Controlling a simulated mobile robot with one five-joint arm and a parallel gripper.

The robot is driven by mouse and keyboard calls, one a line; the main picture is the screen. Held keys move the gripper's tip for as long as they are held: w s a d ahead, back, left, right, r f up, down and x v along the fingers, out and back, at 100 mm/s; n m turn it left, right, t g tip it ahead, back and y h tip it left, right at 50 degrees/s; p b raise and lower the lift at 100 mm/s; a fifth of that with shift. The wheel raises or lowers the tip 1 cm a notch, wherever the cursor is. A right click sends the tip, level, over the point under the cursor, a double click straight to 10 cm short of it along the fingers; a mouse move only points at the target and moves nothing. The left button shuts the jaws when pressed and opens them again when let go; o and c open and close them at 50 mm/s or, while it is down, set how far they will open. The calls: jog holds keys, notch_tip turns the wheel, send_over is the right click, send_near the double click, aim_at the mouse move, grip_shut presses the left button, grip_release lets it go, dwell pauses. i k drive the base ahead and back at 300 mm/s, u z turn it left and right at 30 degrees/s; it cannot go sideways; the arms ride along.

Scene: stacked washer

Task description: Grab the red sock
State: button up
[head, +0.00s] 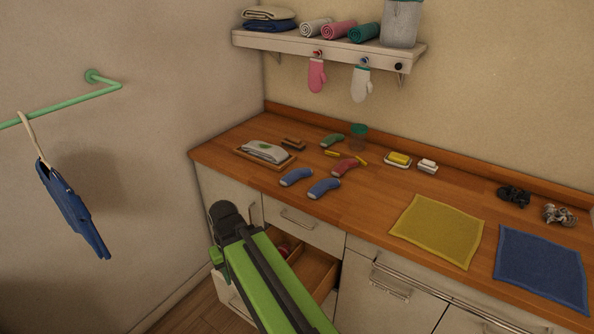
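The red sock (345,167) lies flat on the wooden counter, among other socks. A green sock (332,140) lies behind it. Two blue socks lie in front of it, one at the left (296,177) and one nearer the front edge (323,187). My green arm reaches up from the bottom of the head view. Its dark end, my gripper (226,212), is in front of the cabinets, left of and apart from the red sock. I cannot make out its fingers.
An open drawer (318,272) with something reddish inside lies beside my arm, partly hidden by it. The counter (385,188) also holds a tray with a folded cloth (265,152), soap dishes and yellow (437,230) and blue (541,268) cloths. A shelf (300,42) with hanging mitts is above.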

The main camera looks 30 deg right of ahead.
aim_at(343, 166)
jog(key=u, duration=1.85)
jog(key=k, duration=1.85)
jog(key=z, duration=0.6)
jog(key=i, duration=1.65)
jog(key=u, duration=0.05)
